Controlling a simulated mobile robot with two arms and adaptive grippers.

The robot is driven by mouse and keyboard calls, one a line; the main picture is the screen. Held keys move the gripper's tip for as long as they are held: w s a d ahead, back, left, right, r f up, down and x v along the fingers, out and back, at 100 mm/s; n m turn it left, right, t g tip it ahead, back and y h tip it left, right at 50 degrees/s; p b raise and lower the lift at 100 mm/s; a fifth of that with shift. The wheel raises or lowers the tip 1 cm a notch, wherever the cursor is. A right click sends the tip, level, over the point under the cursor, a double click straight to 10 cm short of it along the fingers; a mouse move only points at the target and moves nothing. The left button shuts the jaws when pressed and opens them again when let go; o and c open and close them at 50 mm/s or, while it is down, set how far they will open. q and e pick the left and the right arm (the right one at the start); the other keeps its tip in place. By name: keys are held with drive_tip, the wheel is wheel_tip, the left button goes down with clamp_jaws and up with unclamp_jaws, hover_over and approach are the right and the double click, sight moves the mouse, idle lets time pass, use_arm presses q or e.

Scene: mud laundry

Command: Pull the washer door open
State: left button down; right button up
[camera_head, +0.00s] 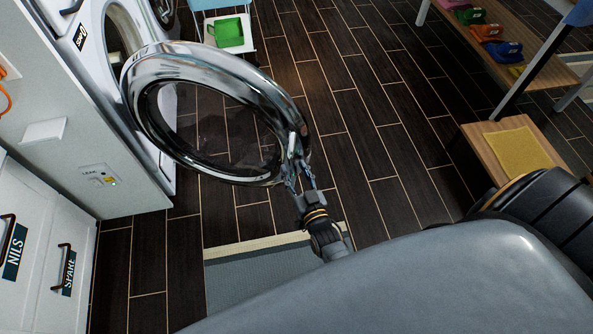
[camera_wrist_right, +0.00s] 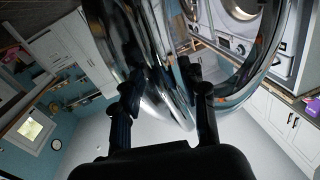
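The washer door (camera_head: 196,62) is a round chrome ring with dark glass. It stands swung well out from the white washer (camera_head: 91,38), whose round opening (camera_head: 120,38) shows behind it. My right gripper (camera_head: 299,172) is at the door's free edge, low on the right of the ring. In the right wrist view its fingers (camera_wrist_right: 163,88) lie on either side of the chrome rim (camera_wrist_right: 170,108), a little apart, with the rim between them. The exact contact at the fingertips is hard to see. My left gripper is not in view.
A grey mat (camera_head: 255,283) lies on the dark plank floor below my right gripper. White drawers (camera_head: 35,255) stand at the left. The middle floor is clear.

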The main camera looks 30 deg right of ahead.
drive_tip(key=s+a, duration=0.1)
drive_tip(key=s, duration=1.1)
drive_tip(key=shift+a, duration=0.15)
